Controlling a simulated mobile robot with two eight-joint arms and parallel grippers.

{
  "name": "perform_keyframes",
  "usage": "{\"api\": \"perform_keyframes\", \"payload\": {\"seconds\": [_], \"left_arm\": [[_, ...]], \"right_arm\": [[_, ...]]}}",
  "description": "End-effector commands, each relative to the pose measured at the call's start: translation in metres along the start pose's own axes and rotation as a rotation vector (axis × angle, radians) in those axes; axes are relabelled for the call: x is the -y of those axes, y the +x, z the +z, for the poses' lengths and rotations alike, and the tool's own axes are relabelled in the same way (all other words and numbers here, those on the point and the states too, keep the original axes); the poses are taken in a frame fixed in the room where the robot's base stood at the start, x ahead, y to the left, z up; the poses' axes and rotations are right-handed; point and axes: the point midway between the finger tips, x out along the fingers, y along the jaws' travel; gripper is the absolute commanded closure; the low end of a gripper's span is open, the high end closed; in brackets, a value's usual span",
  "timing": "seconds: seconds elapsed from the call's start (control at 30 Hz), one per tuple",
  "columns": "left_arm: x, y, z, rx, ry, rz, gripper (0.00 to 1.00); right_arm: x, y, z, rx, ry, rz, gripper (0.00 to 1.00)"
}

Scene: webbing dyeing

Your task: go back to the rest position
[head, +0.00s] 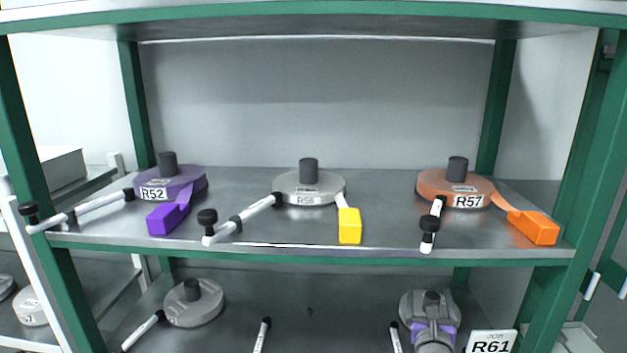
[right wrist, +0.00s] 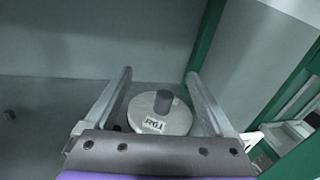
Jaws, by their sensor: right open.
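My right gripper (head: 432,303) shows low at the right of the head view, at the lower shelf, in front of a grey reel with a dark knob. In the right wrist view my right gripper (right wrist: 160,74) has its two fingers wide apart. A grey reel labelled R61 (right wrist: 174,121) shows between and beyond the fingers, with nothing gripped. Whether the fingers touch the reel I cannot tell. My left gripper is not in view.
The middle shelf (head: 390,238) above holds a purple reel R52 (head: 190,180), a grey reel (head: 325,190) and an orange reel R57 (head: 430,183). White rods with black ends stick out at its front. A green post (head: 590,150) stands right. Another grey reel (head: 205,308) sits lower left.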

Motion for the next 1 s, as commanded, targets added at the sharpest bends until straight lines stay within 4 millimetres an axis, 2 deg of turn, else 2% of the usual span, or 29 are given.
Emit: {"api": "perform_keyframes", "payload": {"seconds": [0.03,0.17,0.27,0.4,0.53,0.7,0.8,0.87,0.9,1.0], "left_arm": [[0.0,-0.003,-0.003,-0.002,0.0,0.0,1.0],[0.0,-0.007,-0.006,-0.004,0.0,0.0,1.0],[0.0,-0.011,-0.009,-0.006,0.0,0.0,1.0],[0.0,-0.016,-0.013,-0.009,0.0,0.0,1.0],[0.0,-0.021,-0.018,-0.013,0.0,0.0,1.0],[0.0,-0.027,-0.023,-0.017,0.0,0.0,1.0],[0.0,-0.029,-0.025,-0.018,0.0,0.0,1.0],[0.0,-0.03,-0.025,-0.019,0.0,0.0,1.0],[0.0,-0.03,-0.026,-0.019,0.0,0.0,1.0],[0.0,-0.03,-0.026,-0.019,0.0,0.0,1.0]], "right_arm": [[-0.011,-0.016,0.005,-0.015,-0.146,0.063,0.12],[-0.038,-0.05,0.002,-0.04,-0.545,0.23,0.12],[-0.056,-0.085,-0.008,-0.041,-0.892,0.381,0.12],[-0.07,-0.147,-0.037,0.0,-1.44,0.637,0.12],[-0.066,-0.209,-0.074,0.089,-1.928,0.908,0.12],[-0.04,-0.282,-0.12,0.26,-2.427,1.277,0.12],[-0.024,-0.311,-0.138,0.359,-2.599,1.455,0.12],[-0.016,-0.322,-0.145,0.404,-2.662,1.532,0.12],[-0.013,-0.328,-0.148,-0.427,2.687,-1.567,0.12],[-0.008,-0.334,-0.152,-0.442,2.622,-1.557,0.12]]}}
